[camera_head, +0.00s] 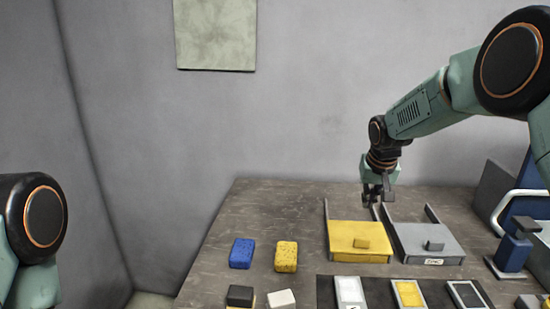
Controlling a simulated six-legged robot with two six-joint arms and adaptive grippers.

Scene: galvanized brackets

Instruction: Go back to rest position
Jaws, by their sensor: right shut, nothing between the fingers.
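My right gripper (374,201) hangs from the right arm, pointing down. It is shut and empty, over the back of the table between the yellow bracket box (345,230) and the grey one (410,238). Whether its fingertips touch anything there, I cannot tell. Of my left arm only a rounded joint and a green link show at the left edge; the left gripper is out of view.
The table (260,200) bears a blue sponge (242,253), a yellow sponge (286,256), a dark block (240,295) and a white block (281,299). A dark mat (325,290) holds several small trays. A blue stand (514,250) is at right. The back-left tabletop is clear.

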